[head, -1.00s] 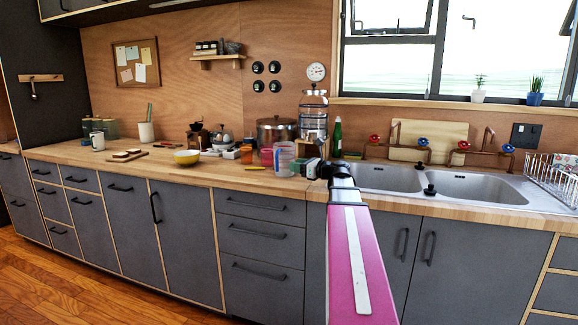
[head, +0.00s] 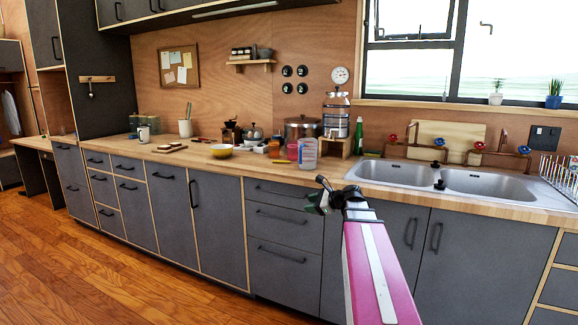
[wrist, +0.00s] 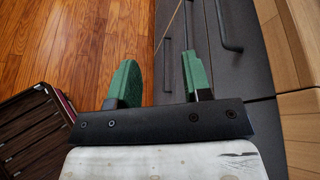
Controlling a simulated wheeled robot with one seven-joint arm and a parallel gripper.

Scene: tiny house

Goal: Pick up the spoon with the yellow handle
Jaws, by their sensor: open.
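A small yellow strip (head: 282,161), which looks like the spoon's yellow handle, lies on the wooden counter near its front edge, left of the clear cup. It is too small to make out the spoon's bowl. My gripper (head: 318,196) is in front of the drawers, below the counter edge and to the right of the yellow strip, apart from it. In the wrist view my gripper (wrist: 160,80) shows two green fingers spread apart with nothing between them. The spoon is not in the wrist view.
A clear cup (head: 307,154), a yellow bowl (head: 221,152) and a steel pot (head: 301,128) stand on the counter (head: 180,158). A double sink (head: 400,174) is at the right. Dark cabinet fronts lie close to my gripper.

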